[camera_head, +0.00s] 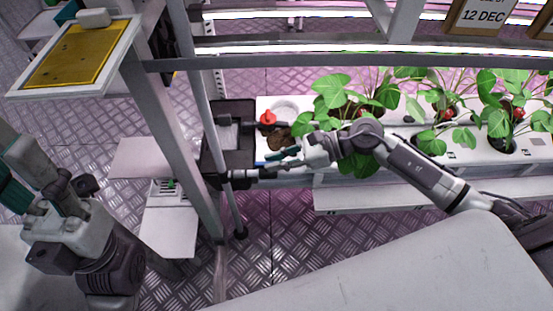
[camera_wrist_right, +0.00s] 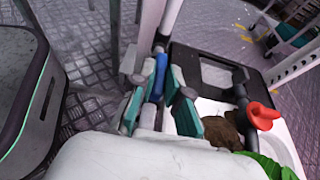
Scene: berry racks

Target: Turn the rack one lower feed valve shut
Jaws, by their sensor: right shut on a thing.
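A grey feed pipe with a dark fitting (camera_head: 245,174) runs along the front of the rack beside the black reservoir. A blue valve lever (camera_wrist_right: 160,76) stands upright there in the wrist view; in the head view it is mostly hidden by my fingers. My right gripper (camera_head: 272,160) has its teal-padded fingers on either side of the lever and is shut on it; it also shows in the wrist view (camera_wrist_right: 158,108). A red valve handle (camera_head: 268,118) sits farther back on the white channel, apart from the gripper. My left arm is at the left; its fingers are not clearly shown.
The black reservoir (camera_head: 237,108) is left of the white planting channel (camera_head: 450,155) with leafy strawberry plants (camera_head: 340,92). Upright rack posts (camera_head: 172,125) stand left of the valve. A yellow sticky card (camera_head: 72,55) is at upper left. The patterned floor in front is clear.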

